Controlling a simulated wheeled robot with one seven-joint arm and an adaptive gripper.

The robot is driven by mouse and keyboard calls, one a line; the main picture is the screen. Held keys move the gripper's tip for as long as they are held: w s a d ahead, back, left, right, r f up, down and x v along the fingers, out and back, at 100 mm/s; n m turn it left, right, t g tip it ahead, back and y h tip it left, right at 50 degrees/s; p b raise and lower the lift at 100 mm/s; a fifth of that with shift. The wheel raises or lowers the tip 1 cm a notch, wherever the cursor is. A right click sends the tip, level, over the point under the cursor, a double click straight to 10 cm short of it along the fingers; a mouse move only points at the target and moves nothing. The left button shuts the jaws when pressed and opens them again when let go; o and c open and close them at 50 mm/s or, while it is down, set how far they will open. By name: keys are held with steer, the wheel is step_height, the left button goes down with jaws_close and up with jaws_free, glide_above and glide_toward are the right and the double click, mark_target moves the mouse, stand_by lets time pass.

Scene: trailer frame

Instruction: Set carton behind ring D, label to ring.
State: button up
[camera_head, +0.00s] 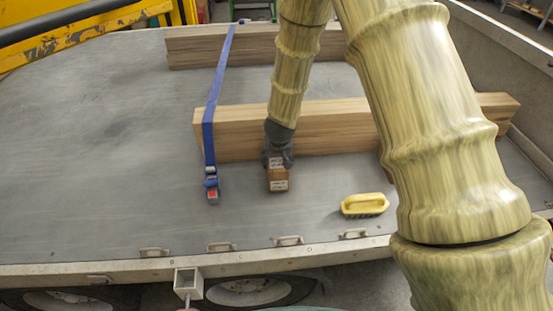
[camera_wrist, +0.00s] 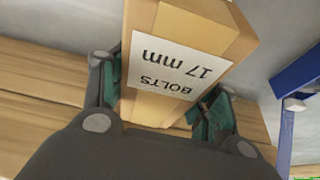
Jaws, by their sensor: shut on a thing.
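The small brown carton (camera_head: 278,173) is upright in front of the nearer timber beam, with white label patches on it. My gripper (camera_head: 278,157) reaches down from above and is shut on its upper part. I cannot tell whether its base touches the bed. In the wrist view the carton (camera_wrist: 188,25) is between the two green-padded fingers, and its white label reads "BOLTS 17 mm" upside down. In the head view a label faces the front edge. A lashing ring (camera_head: 288,240) lies ahead of the carton at that edge; the small letters by the rings are hard to read.
Other rings (camera_head: 221,246) line the front edge of the grey bed (camera_head: 90,160). A yellow brush (camera_head: 364,204) lies right of the carton. A blue strap with a ratchet (camera_head: 211,183) crosses the timber beam (camera_head: 235,133) on the left. Bare bed separates carton and rings.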

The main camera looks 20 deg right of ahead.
steer(key=shift+a+f, duration=0.1)
steer(key=shift+f, duration=0.1)
steer(key=o, duration=1.5)
steer(key=shift+b+v, duration=0.3)
steer(key=shift+v, duration=5.8)
